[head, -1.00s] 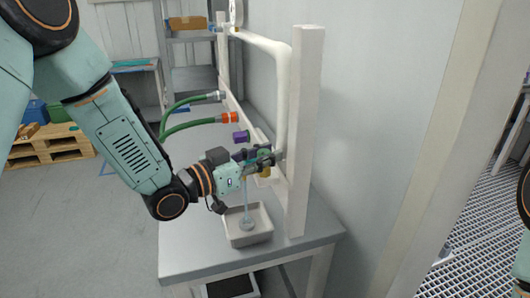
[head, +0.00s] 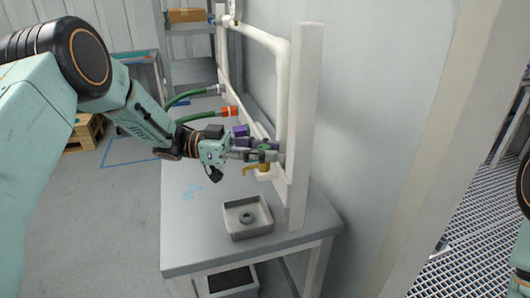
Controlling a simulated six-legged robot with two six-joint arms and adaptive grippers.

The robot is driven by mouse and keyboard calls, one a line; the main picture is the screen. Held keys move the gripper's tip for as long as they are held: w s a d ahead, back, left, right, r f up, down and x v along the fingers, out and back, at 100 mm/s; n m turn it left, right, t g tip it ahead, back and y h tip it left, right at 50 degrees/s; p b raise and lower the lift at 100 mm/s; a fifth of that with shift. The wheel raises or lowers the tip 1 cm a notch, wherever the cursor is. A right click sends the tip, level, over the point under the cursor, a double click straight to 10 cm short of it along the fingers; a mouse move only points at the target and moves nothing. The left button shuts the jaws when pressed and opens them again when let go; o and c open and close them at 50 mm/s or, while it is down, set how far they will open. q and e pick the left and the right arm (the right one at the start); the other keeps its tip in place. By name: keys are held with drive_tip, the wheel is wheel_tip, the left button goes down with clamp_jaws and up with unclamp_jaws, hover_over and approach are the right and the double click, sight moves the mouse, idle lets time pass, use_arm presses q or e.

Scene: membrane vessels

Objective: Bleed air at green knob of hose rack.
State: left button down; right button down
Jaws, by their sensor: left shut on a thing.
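The green knob (head: 264,146) sits low on the white pipe frame of the hose rack (head: 304,130). My left gripper (head: 268,153) comes in from the left and is shut on the green knob, its fingers partly hiding it. A yellow brass spout (head: 254,169) juts left just below the fingers. A grey square tray (head: 236,233) with a small round dark ring (head: 246,218) inside stands on the bench below. No stream shows between spout and tray. My right gripper is not in view.
The grey bench (head: 190,245) has free room left of the tray. Green hoses with a silver end (head: 215,89) and an orange end (head: 229,111) lie behind my gripper, near a purple fitting (head: 240,131).

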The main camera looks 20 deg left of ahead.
use_arm(q)
drive_tip(key=shift+m+g+b, duration=0.3)
drive_tip(key=shift+m+g, duration=0.3)
drive_tip(key=shift+g, duration=0.4)
drive_tip(key=shift+m+g, duration=0.3)
drive_tip(key=shift+g, duration=0.2)
drive_tip(key=c, duration=1.3)
unclamp_jaws()
drive_tip(key=shift+c, duration=0.2)
drive_tip(key=shift+a, duration=0.1)
drive_tip(key=a, duration=1.2)
drive_tip(key=shift+r, duration=0.15)
